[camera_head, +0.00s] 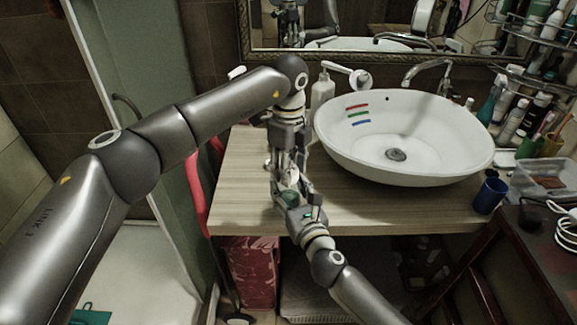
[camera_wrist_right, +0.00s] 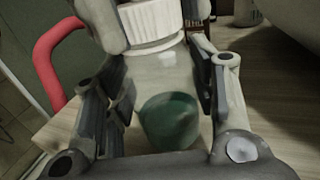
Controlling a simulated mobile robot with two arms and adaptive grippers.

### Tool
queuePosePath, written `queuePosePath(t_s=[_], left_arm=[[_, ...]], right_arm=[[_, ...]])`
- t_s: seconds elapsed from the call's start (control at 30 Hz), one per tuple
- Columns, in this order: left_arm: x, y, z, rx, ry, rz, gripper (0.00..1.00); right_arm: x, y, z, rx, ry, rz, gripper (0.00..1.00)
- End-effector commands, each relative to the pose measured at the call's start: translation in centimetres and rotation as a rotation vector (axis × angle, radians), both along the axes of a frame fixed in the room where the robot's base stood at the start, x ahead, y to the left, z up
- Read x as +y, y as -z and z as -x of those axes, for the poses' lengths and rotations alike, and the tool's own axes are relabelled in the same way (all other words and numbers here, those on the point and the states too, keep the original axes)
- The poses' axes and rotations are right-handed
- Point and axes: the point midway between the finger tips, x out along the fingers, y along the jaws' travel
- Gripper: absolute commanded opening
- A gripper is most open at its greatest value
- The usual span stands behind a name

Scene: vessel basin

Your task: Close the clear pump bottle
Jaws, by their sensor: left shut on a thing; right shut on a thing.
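The clear pump bottle (camera_wrist_right: 165,78) stands between my two grippers near the left front of the wooden counter, with green contents (camera_wrist_right: 170,122) low inside. In the right wrist view, a white ribbed pump cap (camera_wrist_right: 152,28) is at its top; whether it is threaded on or only resting there I cannot tell. My left gripper (camera_head: 284,166) points down from above and is shut on the cap. My right gripper (camera_head: 291,196) comes from the front and is shut on the bottle's body, one finger on each side. The pump's upper part is hidden by the left gripper.
A white washbasin (camera_head: 455,160) fills the counter (camera_head: 245,175) to the right. A white pump bottle (camera_head: 321,92) stands behind my left gripper. A blue cup (camera_head: 490,194) is at the right front. A red bar (camera_head: 199,190) runs close by the counter's left edge.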

Motion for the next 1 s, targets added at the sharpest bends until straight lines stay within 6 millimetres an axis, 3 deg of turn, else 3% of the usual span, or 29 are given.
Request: queuePosePath(t_s=[1.0], left_arm=[[0.07,0.08,-0.06,0.000,1.719,0.000,0.12]], right_arm=[[-0.01,0.03,0.01,0.001,0.000,0.000,0.00]])
